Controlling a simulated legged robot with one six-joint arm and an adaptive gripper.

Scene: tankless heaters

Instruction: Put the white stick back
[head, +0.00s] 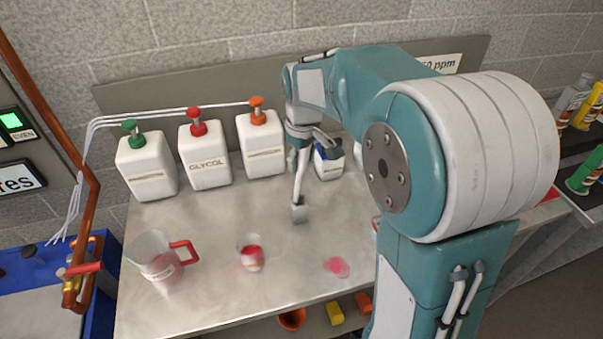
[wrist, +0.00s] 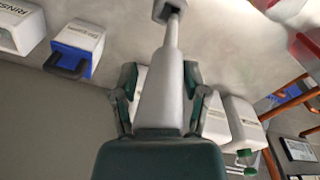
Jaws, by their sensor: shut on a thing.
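The white stick (head: 298,190) hangs below my gripper (head: 302,135), tilted slightly, with a small grey square block at its lower end. The block is over the metal table; I cannot tell whether it touches. In the wrist view my gripper (wrist: 163,95) has its dark green fingers on both sides of the stick's thick tapered handle (wrist: 162,90). The thin shaft and the square end point away from the gripper. The gripper is shut on the stick. In the head view the fingers are small and hard to make out.
The metal table (head: 200,310) holds a pitcher (head: 158,260) with a red handle, a cup (head: 250,255) with red liquid and a pink spill (head: 337,267). Behind stand three white pump bottles (head: 205,155) and a blue-and-white container (head: 329,162). My arm hides the table's right part.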

